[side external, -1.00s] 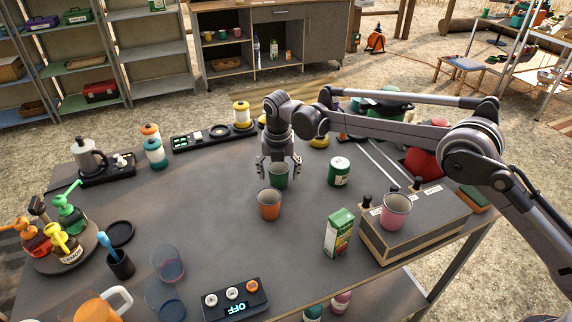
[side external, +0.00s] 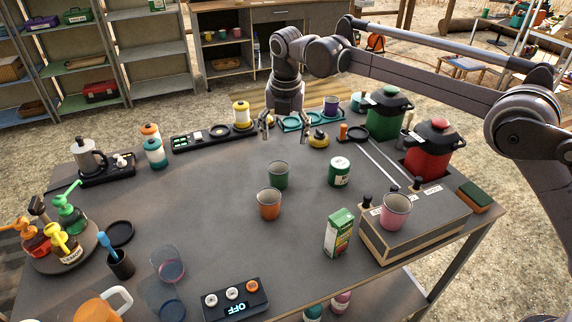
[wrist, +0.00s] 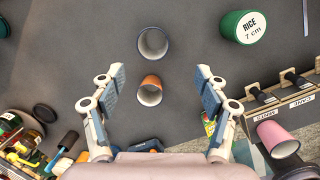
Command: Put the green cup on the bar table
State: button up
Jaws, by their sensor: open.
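The green cup (side external: 278,175) stands upright and empty on the dark grey table (side external: 215,205), just behind the orange cup (side external: 269,205). In the wrist view the green cup (wrist: 153,43) shows its open mouth beyond the orange cup (wrist: 150,92), with a small gap between them. My gripper (side external: 272,125) is open and empty, up and behind the green cup, clear of it. In the wrist view the fingers of my gripper (wrist: 162,78) are spread wide with nothing between them. I cannot tell whether this table is the bar table.
A green rice can (side external: 339,172) stands right of the cups, with a juice carton (side external: 338,232) nearer. A pink cup (side external: 395,212) sits on a wooden box (side external: 425,218). Red (side external: 428,152) and green (side external: 385,115) pots stand at the back right.

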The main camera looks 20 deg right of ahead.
jog(key=s+d+r+m+t, duration=0.2)
jog(key=s+d+r+m, duration=0.7)
jog(key=s+d+m, duration=0.45)
jog(key=s+d+f+m+t, duration=0.1)
jog(key=s+d+f+m, duration=0.3)
jog(key=s+m, duration=0.4)
jog(key=s+d+f+m+t, duration=0.2)
jog(key=s+d+f+m, duration=0.2)
jog(key=s+m, duration=0.4)
jog(key=shift+s+d+f, duration=0.35)
jog(key=shift+s+d, duration=0.5)
jog(key=shift+s, duration=0.25)
